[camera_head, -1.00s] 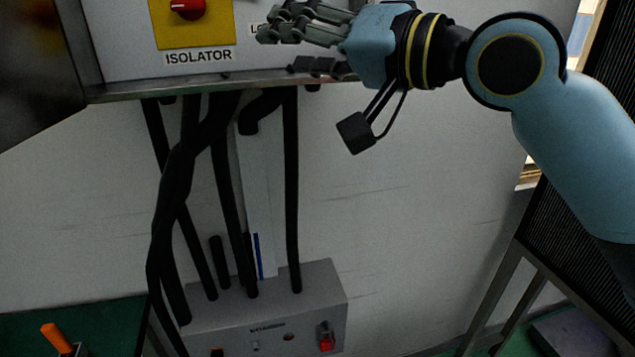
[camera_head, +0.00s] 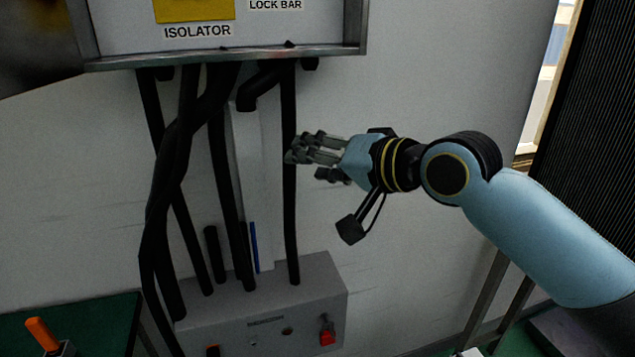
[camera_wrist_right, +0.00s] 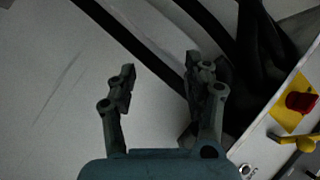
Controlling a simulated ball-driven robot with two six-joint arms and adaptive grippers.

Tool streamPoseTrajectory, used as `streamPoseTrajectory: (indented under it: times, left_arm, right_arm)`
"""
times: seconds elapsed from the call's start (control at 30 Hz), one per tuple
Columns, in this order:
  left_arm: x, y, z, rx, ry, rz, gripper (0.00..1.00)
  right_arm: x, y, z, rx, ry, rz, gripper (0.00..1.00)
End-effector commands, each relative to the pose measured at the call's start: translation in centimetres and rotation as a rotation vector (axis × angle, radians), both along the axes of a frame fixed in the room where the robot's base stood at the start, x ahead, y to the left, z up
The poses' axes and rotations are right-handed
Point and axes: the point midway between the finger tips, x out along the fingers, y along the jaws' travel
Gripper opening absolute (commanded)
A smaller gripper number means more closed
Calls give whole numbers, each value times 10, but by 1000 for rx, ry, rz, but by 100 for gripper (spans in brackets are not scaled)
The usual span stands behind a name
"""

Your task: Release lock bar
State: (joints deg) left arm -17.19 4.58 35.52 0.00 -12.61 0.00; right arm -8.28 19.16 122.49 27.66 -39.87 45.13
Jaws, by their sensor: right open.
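The lock bar's label (camera_head: 276,5) shows at the top edge of the head view, on the lower part of the wall box. In the right wrist view a yellow handle-like part (camera_wrist_right: 295,141) sits at the right, below a red knob (camera_wrist_right: 300,102) on a yellow plate; I cannot tell whether it is the lock bar. My right gripper (camera_head: 303,158) is below the box and in front of the black cables. Its fingers (camera_wrist_right: 160,78) are apart with nothing between them. My left gripper is not in view.
Several black cables (camera_head: 222,190) hang from the box's metal edge (camera_head: 225,56) to a grey control box (camera_head: 265,300) below. A red switch (camera_head: 327,337) is on its front. An orange handle (camera_head: 42,333) stands at the lower left. The wall right of the cables is clear.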

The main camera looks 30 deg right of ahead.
Motion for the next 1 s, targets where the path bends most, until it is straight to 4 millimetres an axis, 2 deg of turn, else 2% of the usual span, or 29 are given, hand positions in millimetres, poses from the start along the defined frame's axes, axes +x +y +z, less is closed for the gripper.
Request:
streamPoseTrajectory:
  times: [0.03,0.2,0.5,0.77,0.9,1.0]
  left_arm:
    - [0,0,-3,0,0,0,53]
    - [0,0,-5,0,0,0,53]
    - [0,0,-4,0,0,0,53]
    - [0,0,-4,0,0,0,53]
    - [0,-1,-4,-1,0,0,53]
    - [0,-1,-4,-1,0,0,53]
  right_arm:
    - [0,-1,-7,-1,8,-4,51]
    - [1,-4,-18,-5,21,-11,51]
    - [1,-4,-19,-6,23,-11,51]
    - [1,-4,-19,-6,23,-11,17]
    - [0,-4,-20,-80,7,14,0]
    - [-2,-4,-26,-254,-11,80,0]
